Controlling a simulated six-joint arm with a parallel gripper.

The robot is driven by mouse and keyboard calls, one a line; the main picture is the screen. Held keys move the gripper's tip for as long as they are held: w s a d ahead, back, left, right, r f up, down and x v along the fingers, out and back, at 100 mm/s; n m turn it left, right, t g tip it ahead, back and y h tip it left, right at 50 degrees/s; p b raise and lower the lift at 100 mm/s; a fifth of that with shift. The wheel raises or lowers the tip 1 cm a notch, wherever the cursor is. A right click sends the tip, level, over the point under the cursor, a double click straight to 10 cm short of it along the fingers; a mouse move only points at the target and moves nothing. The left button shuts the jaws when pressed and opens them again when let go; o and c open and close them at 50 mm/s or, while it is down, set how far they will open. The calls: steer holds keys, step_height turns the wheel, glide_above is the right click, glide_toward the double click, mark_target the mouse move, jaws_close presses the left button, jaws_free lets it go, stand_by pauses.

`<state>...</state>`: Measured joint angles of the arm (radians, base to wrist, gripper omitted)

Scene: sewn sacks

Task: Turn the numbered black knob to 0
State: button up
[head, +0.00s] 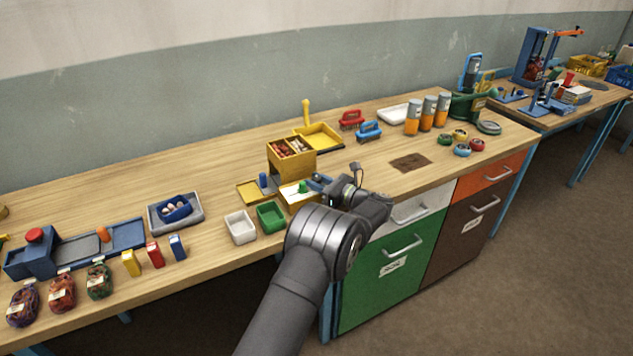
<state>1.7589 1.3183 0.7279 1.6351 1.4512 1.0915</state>
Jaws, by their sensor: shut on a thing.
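My gripper (322,184) reaches over the bench's front edge to the low front part of a yellow dispenser box (291,164). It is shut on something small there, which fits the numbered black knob. The knob and its numbers are hidden by my gripper and too small to read, so its setting cannot be told. A white panel (290,196) with a small green part (303,187) shows just left of my gripper. The box has an open top with brown contents.
White (240,227) and green (271,217) trays stand left of my gripper. A yellow scoop-like tray (320,137) lies behind the box. Red (352,119) and blue (369,131) handled tools stand at the back. Bench (385,181) right of my gripper is fairly clear.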

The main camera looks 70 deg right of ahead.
steer(key=shift+d+n+t+y, duration=0.1)
steer(key=shift+n+t+y, duration=0.4)
steer(key=shift+n+y, duration=1.25)
steer(key=shift+y, duration=0.85)
steer(key=o, duration=0.7)
steer(key=shift+c, duration=0.2)
steer(key=shift+m+h, duration=0.85)
steer(key=shift+h, duration=0.45)
steer(key=shift+m+g+h, duration=0.55)
steer(key=shift+m+h, duration=0.35)
steer(key=shift+h, duration=0.4)
steer(key=shift+m+g+h, duration=0.55)
steer(key=shift+m+h, duration=0.35)
steer(key=shift+h, duration=0.4)
steer(key=v, duration=1.7)
steer(key=d+n+t+y, duration=0.2)
steer(key=d+n+y, duration=0.2)
steer(key=d+y, duration=0.1)
steer(key=shift+w+d+y, duration=0.2)
steer(key=shift+d+y, duration=0.2)
steer(key=shift+d, duration=0.2)
